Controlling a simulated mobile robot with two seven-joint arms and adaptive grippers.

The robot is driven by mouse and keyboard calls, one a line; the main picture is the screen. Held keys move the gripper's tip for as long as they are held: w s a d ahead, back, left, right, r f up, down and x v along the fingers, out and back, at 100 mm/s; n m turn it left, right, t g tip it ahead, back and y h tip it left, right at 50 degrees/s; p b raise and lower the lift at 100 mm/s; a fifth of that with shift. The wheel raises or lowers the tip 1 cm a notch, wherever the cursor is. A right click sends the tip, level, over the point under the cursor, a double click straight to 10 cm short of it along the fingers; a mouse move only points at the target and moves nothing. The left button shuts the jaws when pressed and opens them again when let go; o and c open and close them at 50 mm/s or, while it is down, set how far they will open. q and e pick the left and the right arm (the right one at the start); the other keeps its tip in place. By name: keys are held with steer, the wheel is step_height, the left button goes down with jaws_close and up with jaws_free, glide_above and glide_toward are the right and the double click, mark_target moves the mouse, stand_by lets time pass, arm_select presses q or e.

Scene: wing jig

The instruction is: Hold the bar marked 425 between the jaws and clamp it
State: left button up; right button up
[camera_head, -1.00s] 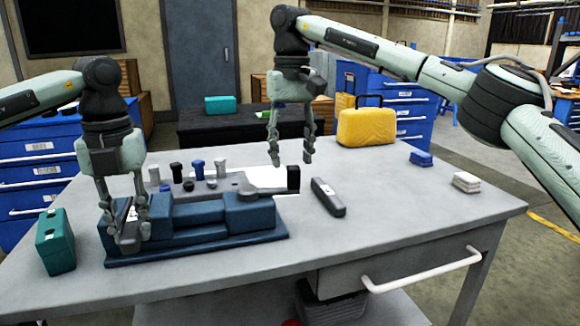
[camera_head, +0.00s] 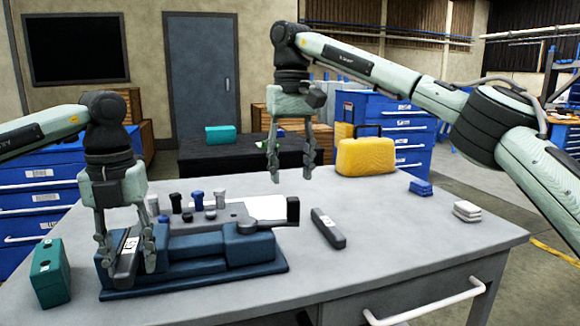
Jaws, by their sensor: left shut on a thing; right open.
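A dark grey bar with a small white label (camera_head: 126,262) is between the fingers of my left gripper (camera_head: 127,266), at the left end of the blue vise (camera_head: 228,249). The label is too small to read. I cannot tell whether the bar touches the vise jaws. The vise's grey lever ends in a black handle (camera_head: 293,210) at the right. My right gripper (camera_head: 291,178) is open and empty, above the table just behind the handle. Another dark grey bar (camera_head: 328,228) with a small light mark lies on the table to the right of the vise.
Several black, blue and grey pegs (camera_head: 198,201) stand behind the vise. A teal block (camera_head: 49,273) is at the table's left edge. A yellow case (camera_head: 365,157), a blue block (camera_head: 421,188) and white blocks (camera_head: 467,211) are at the right. The grey table (camera_head: 400,235) is clear at the front right.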

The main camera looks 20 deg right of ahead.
arm_select(q)
steer(key=o, duration=0.4)
steer(key=shift+d+r, duration=0.1)
steer(key=shift+d, duration=0.4)
steer(key=shift+a, duration=0.1)
steer(key=shift+a, duration=0.1)
step_height(320, 180, up, 12)
steer(key=shift+f, duration=0.1)
